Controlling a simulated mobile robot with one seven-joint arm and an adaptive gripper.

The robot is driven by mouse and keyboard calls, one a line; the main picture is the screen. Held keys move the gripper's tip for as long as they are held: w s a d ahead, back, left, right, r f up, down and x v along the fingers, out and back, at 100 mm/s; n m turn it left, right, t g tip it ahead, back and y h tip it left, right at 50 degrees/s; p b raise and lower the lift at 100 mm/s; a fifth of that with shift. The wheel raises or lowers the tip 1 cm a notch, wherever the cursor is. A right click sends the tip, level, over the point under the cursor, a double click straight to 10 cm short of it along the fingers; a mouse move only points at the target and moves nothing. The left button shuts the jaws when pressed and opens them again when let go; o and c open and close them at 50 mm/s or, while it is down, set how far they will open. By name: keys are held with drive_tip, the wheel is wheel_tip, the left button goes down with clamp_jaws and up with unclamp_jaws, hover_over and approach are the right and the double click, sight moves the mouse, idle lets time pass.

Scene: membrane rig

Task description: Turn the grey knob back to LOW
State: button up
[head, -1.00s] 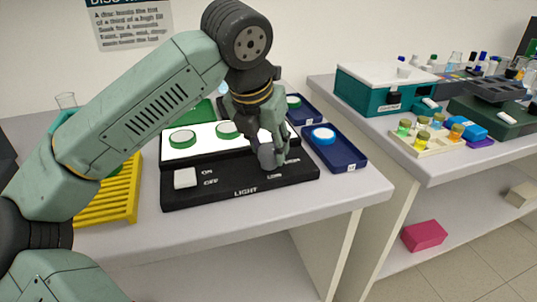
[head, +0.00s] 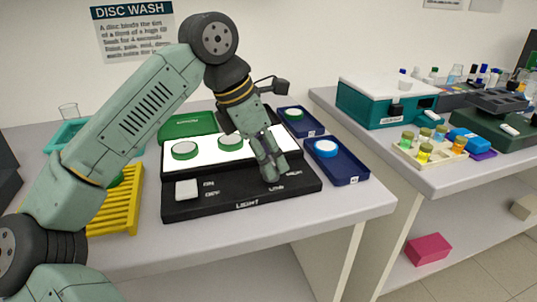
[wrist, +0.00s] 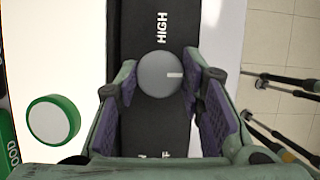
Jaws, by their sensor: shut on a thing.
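The grey knob (wrist: 158,74) sits on the black control strip of the light box. Its white mark points right in the wrist view, at a right angle to the direction of the HIGH label (wrist: 162,27). My gripper (wrist: 160,82) has one finger on each side of the knob and is shut on it. In the head view my gripper (head: 268,172) reaches down onto the front panel of the light box (head: 235,192) and mostly hides the knob. The LOW label (head: 278,189) shows just in front of the fingers; I cannot see it in the wrist view.
A white switch (head: 187,190) is on the panel's left. Green-rimmed discs (head: 185,150) lie on the lit top. Blue trays (head: 343,168) stand close to the right of the box. A yellow rack (head: 115,205) is at the left.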

drive_tip(key=shift+m, duration=0.3)
idle(0.4)
drive_tip(key=o, duration=1.1)
drive_tip(key=shift+o, duration=0.2)
drive_tip(key=v, duration=1.2)
drive_tip(key=shift+w, duration=0.15)
